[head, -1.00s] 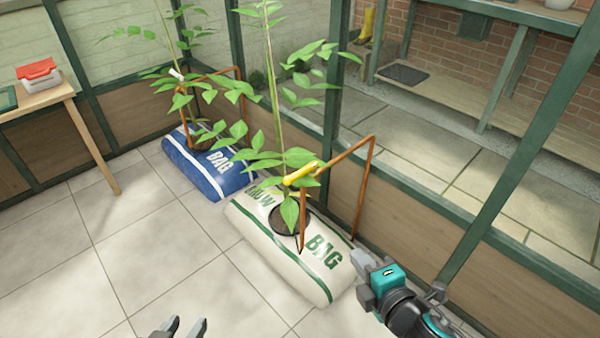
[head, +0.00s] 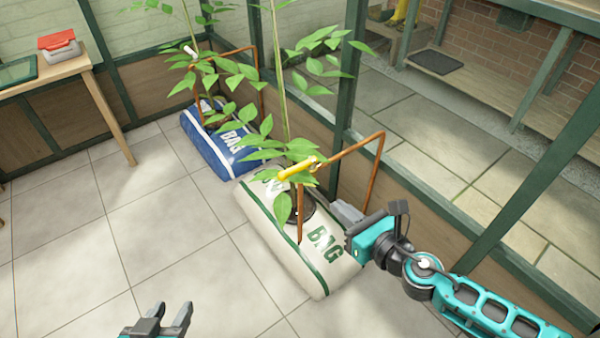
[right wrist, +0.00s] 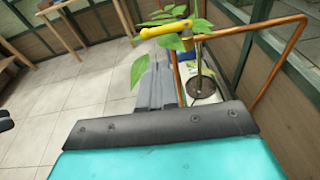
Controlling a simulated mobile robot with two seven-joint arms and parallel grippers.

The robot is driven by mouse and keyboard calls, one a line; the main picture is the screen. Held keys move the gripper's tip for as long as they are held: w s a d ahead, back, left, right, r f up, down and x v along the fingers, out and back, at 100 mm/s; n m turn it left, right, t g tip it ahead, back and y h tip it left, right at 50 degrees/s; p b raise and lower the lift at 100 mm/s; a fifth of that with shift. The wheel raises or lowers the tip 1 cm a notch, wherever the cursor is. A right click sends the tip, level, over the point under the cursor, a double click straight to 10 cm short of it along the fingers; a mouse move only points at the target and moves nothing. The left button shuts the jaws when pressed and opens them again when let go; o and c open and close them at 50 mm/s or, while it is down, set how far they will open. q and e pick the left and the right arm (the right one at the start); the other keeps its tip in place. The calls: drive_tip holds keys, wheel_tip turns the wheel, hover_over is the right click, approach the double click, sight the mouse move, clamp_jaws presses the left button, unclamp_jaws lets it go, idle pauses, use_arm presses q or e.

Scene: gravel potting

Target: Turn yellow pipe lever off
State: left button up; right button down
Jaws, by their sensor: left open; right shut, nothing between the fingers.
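The yellow pipe lever (head: 297,170) sits at the near upper corner of a copper pipe frame (head: 352,148) over the white grow bag (head: 272,225). In the head view it lies roughly in line with the top pipe. Leaves partly cover it. In the right wrist view the lever (right wrist: 165,29) shows beyond my fingertips. My right gripper (head: 343,211) is shut and empty, beside the frame on its right and below the lever; I see no contact. In the right wrist view its fingers (right wrist: 157,85) lie together. My left gripper (head: 172,312) is open and empty at the bottom edge.
A plant grows from the white bag through the frame. A blue grow bag (head: 222,146) with another plant and pipe stands behind. A wooden table (head: 88,67) with a red-lidded box (head: 59,44) is at left. Glazed wall posts (head: 345,95) stand close at right. The tiled floor at left is clear.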

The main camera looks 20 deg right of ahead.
sight(295, 172)
drive_tip(key=shift+w+n, duration=0.1)
drive_tip(key=shift+n, duration=0.2)
drive_tip(key=shift+w, duration=0.1)
drive_tip(key=x, duration=1.3)
drive_tip(key=shift+w+a+f, duration=0.1)
drive_tip(key=shift+w+a, duration=0.15)
drive_tip(key=shift+w, duration=0.1)
